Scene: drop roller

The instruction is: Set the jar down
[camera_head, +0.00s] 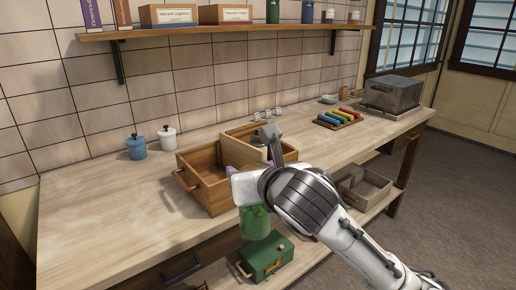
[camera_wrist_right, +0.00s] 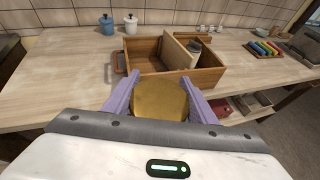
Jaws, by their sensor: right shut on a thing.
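My right gripper (camera_head: 240,180) is in front of the wooden box on the bench. In the right wrist view its two purple fingers (camera_wrist_right: 160,82) are shut on the sides of a jar with a round gold-brown top (camera_wrist_right: 160,99). In the head view the green, see-through jar body (camera_head: 256,224) shows below the gripper, in front of the bench's front edge. The gripper and forearm hide its upper part. My left gripper is not in view.
The open wooden box (camera_head: 207,192) with a divider stands on the bench (camera_head: 95,215); a small jar (camera_wrist_right: 195,46) is in its right compartment. Blue (camera_head: 136,148) and white (camera_head: 167,138) canisters stand behind. A green toolbox (camera_head: 266,256) sits on the lower shelf. The bench's left side is clear.

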